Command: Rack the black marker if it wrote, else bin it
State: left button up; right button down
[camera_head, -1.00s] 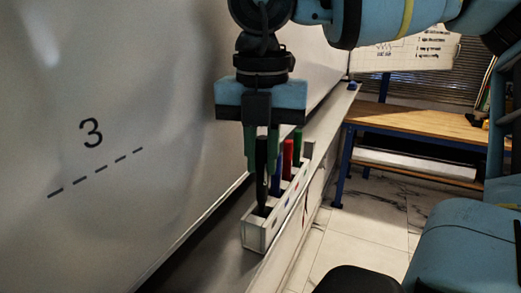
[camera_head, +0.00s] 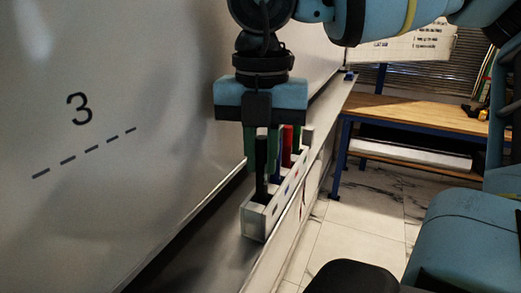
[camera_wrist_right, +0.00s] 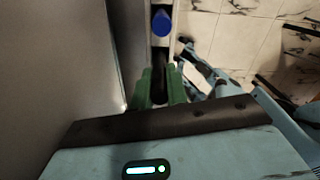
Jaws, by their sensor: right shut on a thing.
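My right gripper (camera_head: 261,160) is shut on the black marker (camera_head: 261,178), which is upright at the near end of the white marker rack (camera_head: 254,221). The marker's lower end is hidden, apparently inside the nearest slot. In the right wrist view, the green fingers lie on both sides of the black marker (camera_wrist_right: 158,92). The whiteboard (camera_head: 120,200) at left carries a black "3" and a dashed line; I see no other stroke near them. My left gripper is not in view, and neither is a bin.
Blue (camera_head: 278,170), red (camera_head: 287,145) and green (camera_head: 297,138) markers stand in the rack behind the black one. The blue marker (camera_wrist_right: 161,22) is close ahead of the fingers. A wooden bench (camera_head: 410,117) stands at back right.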

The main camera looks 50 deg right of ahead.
jog(key=c, duration=0.7)
grip_release()
jog(key=shift+c, duration=0.2)
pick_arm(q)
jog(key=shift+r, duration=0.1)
pick_arm(e)
jog(key=shift+r, duration=0.15)
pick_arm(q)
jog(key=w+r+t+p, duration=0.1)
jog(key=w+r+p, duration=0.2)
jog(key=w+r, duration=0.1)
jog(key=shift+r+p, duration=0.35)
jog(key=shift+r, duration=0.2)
pick_arm(e)
jog(key=shift+r, duration=4.9)
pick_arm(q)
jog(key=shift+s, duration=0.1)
